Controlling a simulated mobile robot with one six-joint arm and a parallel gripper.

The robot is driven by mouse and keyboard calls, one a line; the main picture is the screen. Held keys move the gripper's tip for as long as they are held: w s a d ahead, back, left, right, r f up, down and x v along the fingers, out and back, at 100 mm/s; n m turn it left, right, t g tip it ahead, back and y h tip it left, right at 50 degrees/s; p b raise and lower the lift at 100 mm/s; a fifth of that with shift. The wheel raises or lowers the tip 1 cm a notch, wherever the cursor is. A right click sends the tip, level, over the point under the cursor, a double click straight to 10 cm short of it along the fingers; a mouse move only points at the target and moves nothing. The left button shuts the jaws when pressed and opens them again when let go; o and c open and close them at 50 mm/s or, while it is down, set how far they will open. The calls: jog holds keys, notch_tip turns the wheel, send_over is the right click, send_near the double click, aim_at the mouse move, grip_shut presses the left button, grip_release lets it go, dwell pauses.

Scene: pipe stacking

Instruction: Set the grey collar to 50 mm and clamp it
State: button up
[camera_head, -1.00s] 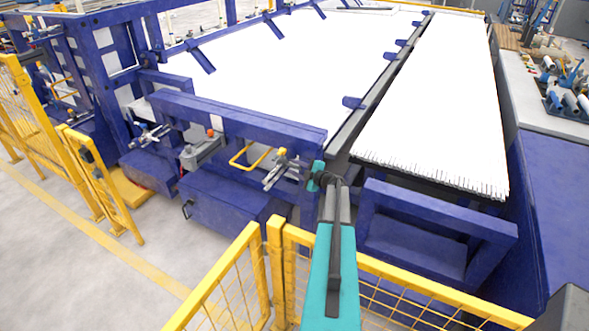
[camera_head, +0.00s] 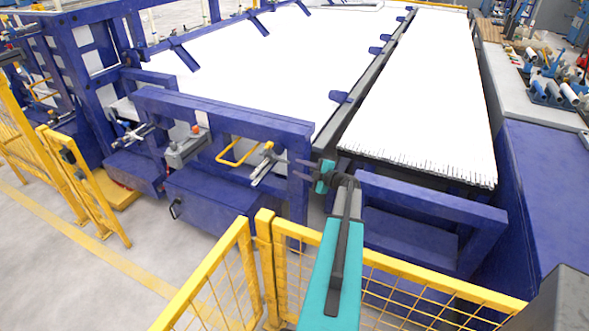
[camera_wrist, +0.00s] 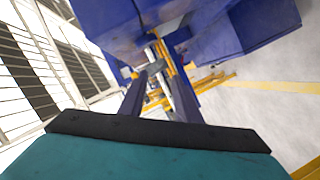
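My gripper (camera_head: 299,169) extends left from the teal arm, its dark fingers apart and no object seen between them. A gap shows between the fingertips and the fitting. In the wrist view, my two fingers (camera_wrist: 160,85) stand apart, with narrow metal and yellow parts beyond them. The scale and clamp cannot be made out.
A yellow bent handle (camera_head: 238,152) is left of the fitting. Yellow mesh fence (camera_head: 255,262) is in front. The white pipe stack (camera_head: 425,90) lies at the back right.

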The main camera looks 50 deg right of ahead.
jog(key=shift+v, duration=1.3)
grip_shut()
jog(key=r+n+y+b, duration=0.1)
jog(key=n+b, duration=0.3)
jog(key=n, duration=0.5)
jog(key=r+n+t+y+b, duration=0.1)
jog(key=n+y+b, duration=0.2)
jog(key=n, duration=0.6)
jog(key=a+r+n+y+b, duration=0.1)
jog(key=r+n+b, duration=0.1)
jog(key=n+b, duration=0.5)
jog(key=shift+w+n+t+y, duration=0.25)
jog(key=shift+n+t+y, duration=0.15)
jog(key=shift+n, duration=1.2)
